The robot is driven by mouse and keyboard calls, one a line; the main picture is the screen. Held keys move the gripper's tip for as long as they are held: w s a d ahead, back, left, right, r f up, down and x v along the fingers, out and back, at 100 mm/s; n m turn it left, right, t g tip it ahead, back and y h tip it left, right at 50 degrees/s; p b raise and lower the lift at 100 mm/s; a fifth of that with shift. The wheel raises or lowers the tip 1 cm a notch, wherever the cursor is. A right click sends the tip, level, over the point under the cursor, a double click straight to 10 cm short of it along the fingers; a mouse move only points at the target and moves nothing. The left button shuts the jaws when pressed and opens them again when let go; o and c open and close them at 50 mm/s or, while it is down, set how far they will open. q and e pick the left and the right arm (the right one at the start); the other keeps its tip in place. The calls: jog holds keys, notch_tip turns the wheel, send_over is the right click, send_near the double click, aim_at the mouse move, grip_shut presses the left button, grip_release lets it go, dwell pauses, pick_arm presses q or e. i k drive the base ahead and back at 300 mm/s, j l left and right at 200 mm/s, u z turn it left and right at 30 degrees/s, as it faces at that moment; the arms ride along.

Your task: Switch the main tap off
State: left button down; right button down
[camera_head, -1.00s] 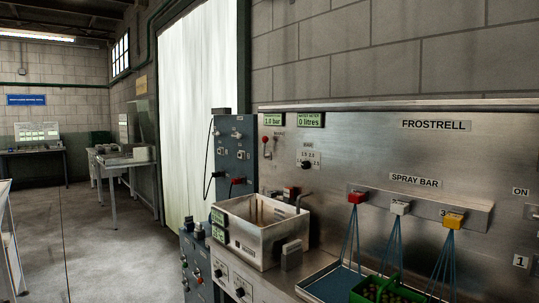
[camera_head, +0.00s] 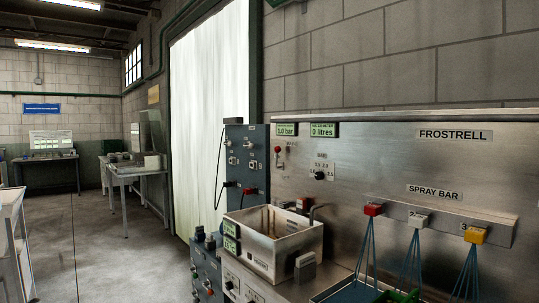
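A small lever with a red knob (camera_head: 278,150) stands upright on the steel back panel (camera_head: 400,160), under the pressure display. A small label beside it is too blurred to read with certainty; this lever looks like the main tap. The pressure display (camera_head: 286,129) reads 1.0 bar and the water meter display (camera_head: 323,130) reads 0 litres. Neither of my grippers is in view.
A black dial (camera_head: 319,175) with a number scale is right of the lever. A steel basin (camera_head: 270,250) stands below. The spray bar carries red (camera_head: 374,209), white (camera_head: 417,220) and yellow (camera_head: 474,235) heads with blue streams. Open floor (camera_head: 110,240) lies left.

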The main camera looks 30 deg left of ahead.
aim_at(277, 149)
jog(key=i+j+z, duration=0.1)
jog(key=i+j, duration=0.15)
jog(key=j, duration=0.4)
jog(key=i+j+z, duration=0.15)
jog(key=j, duration=0.55)
jog(key=i+j+z, duration=0.1)
jog(key=j, duration=0.6)
jog(key=i+j+z, duration=0.15)
jog(key=j, duration=0.6)
jog(key=i+j+z, duration=0.1)
jog(key=j, duration=0.6)
jog(key=i+j+z, duration=0.15)
jog(key=j, duration=0.6)
